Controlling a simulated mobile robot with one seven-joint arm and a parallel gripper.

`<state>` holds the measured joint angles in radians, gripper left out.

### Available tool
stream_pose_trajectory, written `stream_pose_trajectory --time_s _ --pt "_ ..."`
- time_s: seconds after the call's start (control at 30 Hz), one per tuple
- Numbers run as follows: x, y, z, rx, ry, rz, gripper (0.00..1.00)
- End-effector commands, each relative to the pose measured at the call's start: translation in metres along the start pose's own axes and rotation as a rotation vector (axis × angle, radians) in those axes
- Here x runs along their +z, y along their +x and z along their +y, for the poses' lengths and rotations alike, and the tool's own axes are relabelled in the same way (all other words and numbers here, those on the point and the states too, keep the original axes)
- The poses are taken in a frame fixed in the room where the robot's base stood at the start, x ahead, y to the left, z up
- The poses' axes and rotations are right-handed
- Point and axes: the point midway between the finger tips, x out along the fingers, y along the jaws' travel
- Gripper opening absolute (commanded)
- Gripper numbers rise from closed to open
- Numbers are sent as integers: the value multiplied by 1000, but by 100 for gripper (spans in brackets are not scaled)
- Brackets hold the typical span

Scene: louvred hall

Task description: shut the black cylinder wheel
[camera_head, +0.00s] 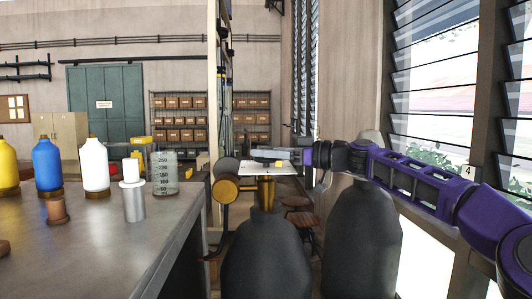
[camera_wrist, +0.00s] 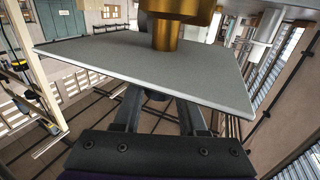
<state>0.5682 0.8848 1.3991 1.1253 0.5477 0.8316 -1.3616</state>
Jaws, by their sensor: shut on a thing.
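A black cylinder (camera_head: 265,258) stands in the front centre of the head view, with a brass valve (camera_head: 265,188) at its top. A flat pale plate (camera_head: 285,169) shows just above that valve. In the wrist view a flat grey plate (camera_wrist: 150,72) lies against a brass stem (camera_wrist: 166,36). My gripper (camera_head: 300,156) reaches in from the right at the plate's level. Its dark fingers (camera_wrist: 158,116) meet the plate's edge in the wrist view and are shut on it. The fingertips are hidden by the plate.
A second black cylinder (camera_head: 362,242) stands to the right, under my arm. A grey workbench (camera_head: 110,225) with several bottles fills the left. Brown stools (camera_head: 297,203) stand behind the cylinders. Louvred windows (camera_head: 435,80) line the right side.

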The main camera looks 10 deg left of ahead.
Motion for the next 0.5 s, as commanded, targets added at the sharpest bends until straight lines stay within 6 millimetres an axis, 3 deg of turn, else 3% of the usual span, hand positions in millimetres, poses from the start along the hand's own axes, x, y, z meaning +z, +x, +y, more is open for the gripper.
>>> stream_pose_trajectory --time_s 0.1,0.5 --pt "0 0 0 0 0 0 0" --pt "5 0 0 42 -2 -3 0"
